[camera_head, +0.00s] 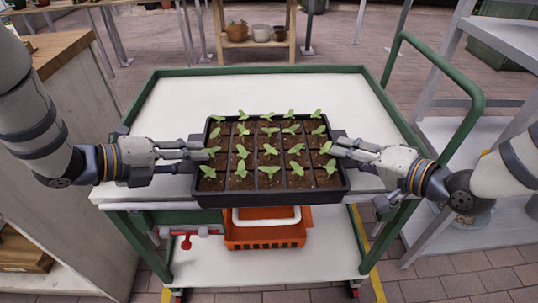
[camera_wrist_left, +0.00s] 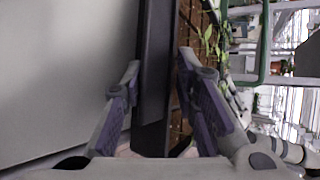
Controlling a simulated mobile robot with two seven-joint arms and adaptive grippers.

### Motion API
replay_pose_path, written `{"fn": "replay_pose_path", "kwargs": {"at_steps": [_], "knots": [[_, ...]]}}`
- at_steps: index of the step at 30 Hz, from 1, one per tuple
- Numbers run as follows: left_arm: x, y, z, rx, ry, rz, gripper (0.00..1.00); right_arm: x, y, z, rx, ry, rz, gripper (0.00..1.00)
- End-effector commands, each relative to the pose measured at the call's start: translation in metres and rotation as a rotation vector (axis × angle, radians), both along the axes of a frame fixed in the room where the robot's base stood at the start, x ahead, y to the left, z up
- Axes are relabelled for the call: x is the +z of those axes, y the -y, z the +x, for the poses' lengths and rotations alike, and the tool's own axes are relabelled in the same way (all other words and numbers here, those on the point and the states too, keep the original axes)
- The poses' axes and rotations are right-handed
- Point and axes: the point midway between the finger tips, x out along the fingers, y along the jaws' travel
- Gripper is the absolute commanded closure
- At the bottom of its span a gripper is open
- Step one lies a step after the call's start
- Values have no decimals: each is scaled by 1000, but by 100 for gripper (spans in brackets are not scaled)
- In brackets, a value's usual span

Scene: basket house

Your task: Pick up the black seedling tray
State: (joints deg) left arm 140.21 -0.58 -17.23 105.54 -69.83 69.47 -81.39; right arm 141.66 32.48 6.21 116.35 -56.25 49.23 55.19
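The black seedling tray (camera_head: 270,197) lies level at the front middle of the white cart top and holds several green seedlings in brown soil. I cannot tell whether it touches the cart top. My left gripper (camera_head: 207,149) is at the tray's left wall. In the left wrist view my left gripper (camera_wrist_left: 158,62) has one finger on each side of the dark tray wall (camera_wrist_left: 157,80), with small gaps showing. My right gripper (camera_head: 333,147) is at the right wall, its fingers apart. Its grip on the wall is partly hidden by the seedlings.
The cart top (camera_head: 180,100) has a green raised rim (camera_head: 250,70) and is clear behind the tray. An orange crate (camera_head: 265,235) sits on the cart's lower shelf. A grey cabinet (camera_head: 80,130) stands at left, and a metal shelf rack (camera_head: 480,140) at right.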

Motion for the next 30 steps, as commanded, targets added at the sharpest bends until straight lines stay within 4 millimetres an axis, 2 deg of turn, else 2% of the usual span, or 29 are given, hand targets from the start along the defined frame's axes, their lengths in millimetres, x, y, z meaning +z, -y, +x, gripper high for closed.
{"fn": "replay_pose_path", "kwargs": {"at_steps": [8,11,14,17,25,27,30], "knots": [[-5,-3,-2,5,-10,13,100,-3,2,0,-1,-4,-8,100],[-2,-3,-1,4,-5,13,100,0,2,1,-1,2,-7,100],[10,-4,0,4,10,14,100,12,2,2,-2,16,-8,100],[36,-4,3,4,43,14,100,39,2,4,-2,50,-8,100],[148,-3,5,5,199,12,100,150,2,6,-3,205,-8,100],[163,-3,4,5,221,13,100,165,2,5,-3,227,-8,100],[163,-3,4,4,222,13,100,165,2,4,-3,227,-8,100]]}}
